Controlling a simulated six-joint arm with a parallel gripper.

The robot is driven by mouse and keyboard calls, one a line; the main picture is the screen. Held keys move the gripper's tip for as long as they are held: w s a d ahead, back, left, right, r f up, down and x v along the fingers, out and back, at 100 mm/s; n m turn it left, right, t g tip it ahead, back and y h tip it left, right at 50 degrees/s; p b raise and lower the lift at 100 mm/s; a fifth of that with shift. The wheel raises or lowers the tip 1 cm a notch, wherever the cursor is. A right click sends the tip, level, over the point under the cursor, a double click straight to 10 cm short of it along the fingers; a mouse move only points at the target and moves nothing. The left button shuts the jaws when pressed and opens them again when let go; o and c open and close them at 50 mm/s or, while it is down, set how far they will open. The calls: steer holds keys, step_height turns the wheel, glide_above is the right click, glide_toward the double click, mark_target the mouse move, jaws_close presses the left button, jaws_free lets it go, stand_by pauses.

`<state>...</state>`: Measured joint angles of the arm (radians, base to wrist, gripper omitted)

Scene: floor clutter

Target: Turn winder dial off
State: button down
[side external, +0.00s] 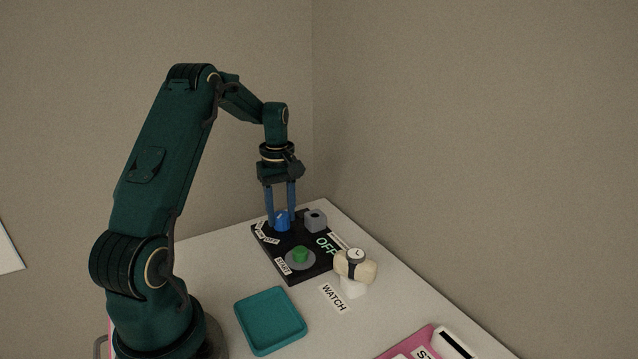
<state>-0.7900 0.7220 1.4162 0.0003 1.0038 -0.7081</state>
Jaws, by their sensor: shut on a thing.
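The winder is a black panel (309,270) at the back of the white table. A blue dial (282,222) sits near its back left corner, with small white labels beside it. My gripper (282,215) points straight down over the panel, its two blue fingers shut on the blue dial. The dial is partly hidden between the fingers, and which label it points at is too small to tell. The panel also bears a green button (300,254) on a grey disc with a label in front that seems to read START, a grey block (315,220), and green letters reading OFF (327,246).
A watch (355,256) on a cream cushion and white stand is close to the panel's right side, with a WATCH label (334,297) in front. An empty teal tray (270,348) lies nearer. A pink item (406,348) is at the lower right. Walls rise behind the table.

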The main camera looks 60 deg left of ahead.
mark_target(282, 214)
steer(key=shift+a, duration=0.1)
steer(key=shift+c, duration=2.2)
jaws_free()
steer(key=shift+r, duration=2.6)
